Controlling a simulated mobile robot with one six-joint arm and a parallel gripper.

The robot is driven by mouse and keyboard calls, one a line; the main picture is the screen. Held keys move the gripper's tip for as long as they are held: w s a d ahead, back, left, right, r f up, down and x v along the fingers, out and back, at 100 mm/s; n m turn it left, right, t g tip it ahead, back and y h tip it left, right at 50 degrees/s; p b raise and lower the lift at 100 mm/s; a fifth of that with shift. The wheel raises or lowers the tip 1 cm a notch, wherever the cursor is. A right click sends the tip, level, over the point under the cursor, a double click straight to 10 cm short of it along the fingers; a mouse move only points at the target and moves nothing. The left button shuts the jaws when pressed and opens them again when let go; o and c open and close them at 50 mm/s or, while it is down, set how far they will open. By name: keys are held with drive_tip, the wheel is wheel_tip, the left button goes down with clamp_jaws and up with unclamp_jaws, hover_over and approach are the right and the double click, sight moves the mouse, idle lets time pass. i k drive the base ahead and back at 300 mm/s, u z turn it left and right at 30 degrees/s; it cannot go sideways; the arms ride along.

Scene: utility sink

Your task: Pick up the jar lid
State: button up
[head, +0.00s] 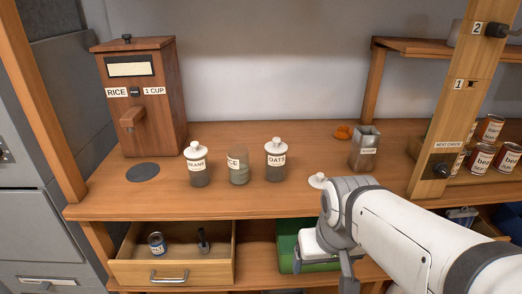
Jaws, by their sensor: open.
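The jar lid (318,180) is white with a small knob and lies on the wooden counter, right of the jars. The open glass jar (238,168), its label ending in "CE", stands without a lid between two lidded jars. My gripper (322,268) is open, in front of the counter's edge and below the lid in the picture, over the green bin. It is apart from the lid. My arm comes in from the lower right, and its wrist is close beside the lid in the picture.
The lidded beans jar (197,168) and oats jar (276,162) flank the open jar. A metal container (365,150) stands behind the lid, near an orange item (343,132). A wooden rice dispenser (140,95) stands left. The drawer (172,270) is open; a green bin (288,245) sits beside it.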

sight(318, 181)
drive_tip(key=k, duration=1.15)
drive_tip(key=z, duration=0.4)
drive_tip(key=i, duration=1.7)
drive_tip(key=u, duration=0.35)
